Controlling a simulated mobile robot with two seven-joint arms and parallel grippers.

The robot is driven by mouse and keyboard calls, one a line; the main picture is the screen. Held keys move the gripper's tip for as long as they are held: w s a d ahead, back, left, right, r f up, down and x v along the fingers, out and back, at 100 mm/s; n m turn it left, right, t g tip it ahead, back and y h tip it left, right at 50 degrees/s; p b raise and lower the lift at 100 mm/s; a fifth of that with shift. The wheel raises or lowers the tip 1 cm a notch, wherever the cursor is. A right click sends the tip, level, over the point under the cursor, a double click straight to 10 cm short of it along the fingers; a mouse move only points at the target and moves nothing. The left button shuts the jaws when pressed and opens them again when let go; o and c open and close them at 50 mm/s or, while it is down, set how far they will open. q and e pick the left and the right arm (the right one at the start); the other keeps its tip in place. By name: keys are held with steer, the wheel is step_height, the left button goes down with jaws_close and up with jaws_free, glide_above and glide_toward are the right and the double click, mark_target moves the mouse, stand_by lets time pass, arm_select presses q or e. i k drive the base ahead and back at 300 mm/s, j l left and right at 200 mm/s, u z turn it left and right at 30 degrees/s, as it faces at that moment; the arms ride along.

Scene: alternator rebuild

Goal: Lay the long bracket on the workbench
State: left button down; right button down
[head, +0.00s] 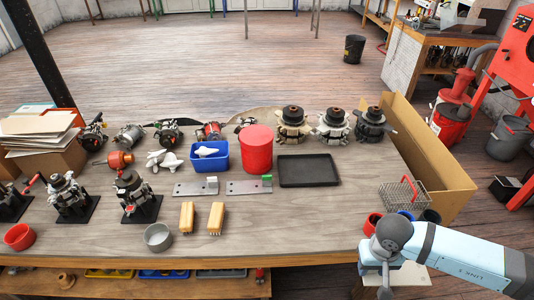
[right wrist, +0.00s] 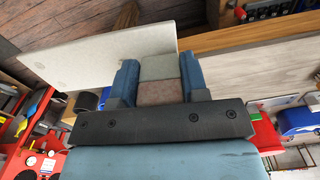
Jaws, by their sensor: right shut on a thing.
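My right gripper (head: 384,280) is low at the bottom right of the head view, in front of the workbench (head: 300,222) and off its front edge. In the right wrist view its two blue fingers (right wrist: 158,75) are shut on the long bracket (right wrist: 100,60). This is a pale, flat plate reaching out to the left, with a greenish-grey part between the fingers. In the head view a pale piece of the bracket (head: 408,275) shows beside the gripper, partly hidden by my arm. My left gripper is not in view.
Two flat metal plates (head: 190,189) (head: 243,188) with small blocks lie mid-bench. A black tray (head: 308,171), a red cylinder (head: 257,150) and a wire basket (head: 404,192) stand to the right. Small cups (head: 372,224) stand near the right front corner. The front right bench top is clear.

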mark_target(283, 218)
steer(key=j, duration=1.55)
